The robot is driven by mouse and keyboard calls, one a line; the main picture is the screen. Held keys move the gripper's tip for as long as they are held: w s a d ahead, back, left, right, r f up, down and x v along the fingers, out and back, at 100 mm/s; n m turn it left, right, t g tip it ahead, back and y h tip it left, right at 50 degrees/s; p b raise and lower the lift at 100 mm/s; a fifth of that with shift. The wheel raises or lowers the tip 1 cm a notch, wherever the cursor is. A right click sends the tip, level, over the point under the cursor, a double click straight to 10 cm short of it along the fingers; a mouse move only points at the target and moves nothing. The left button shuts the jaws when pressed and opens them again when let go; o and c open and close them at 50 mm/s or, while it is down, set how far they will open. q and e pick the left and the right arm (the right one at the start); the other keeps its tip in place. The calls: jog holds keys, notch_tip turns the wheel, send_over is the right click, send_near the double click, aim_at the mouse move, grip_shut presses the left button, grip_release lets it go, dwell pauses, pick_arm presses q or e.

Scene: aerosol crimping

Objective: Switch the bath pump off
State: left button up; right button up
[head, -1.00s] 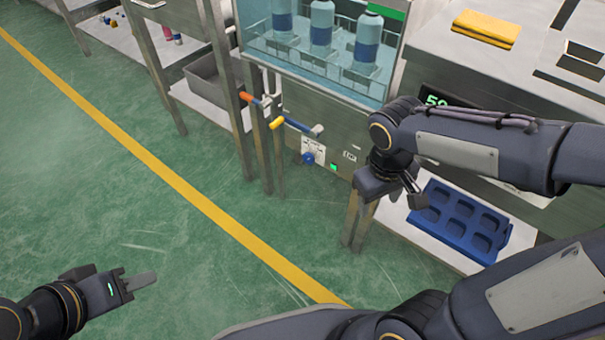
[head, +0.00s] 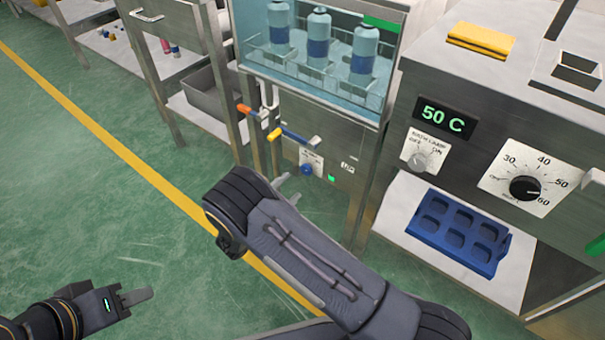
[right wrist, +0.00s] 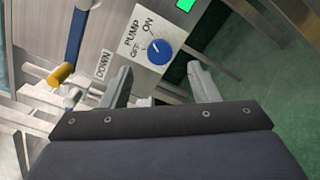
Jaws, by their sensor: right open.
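The blue pump knob (head: 306,169) sits on a white plate (head: 314,158) low on the bath's front. In the right wrist view the knob (right wrist: 159,51) is beside the words PUMP, OFF and ON; I cannot tell which its small white mark points to. A green light (head: 331,178) glows beside the plate; it also shows in the right wrist view (right wrist: 186,4). My right gripper (right wrist: 161,82) is open and empty, its fingers apart and pointing toward the plate, knob between their lines but not touched. My left gripper (head: 136,298) is low over the floor, empty.
The glass bath (head: 310,60) holds blue bottles. To the right are a 50 C display (head: 441,115), a bath lamp switch (head: 418,162), a dial (head: 525,188) and a blue tray (head: 458,232).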

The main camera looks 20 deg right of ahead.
aim_at(305, 172)
jog(key=b+x, duration=0.1)
jog(key=x, duration=0.5)
jog(key=shift+w+f+b, duration=0.2)
jog(key=shift+b, duration=0.2)
jog(key=shift+w+d, duration=0.45)
jog(key=shift+d, duration=0.05)
jog(key=c, duration=1)
jog(key=shift+o, duration=0.2)
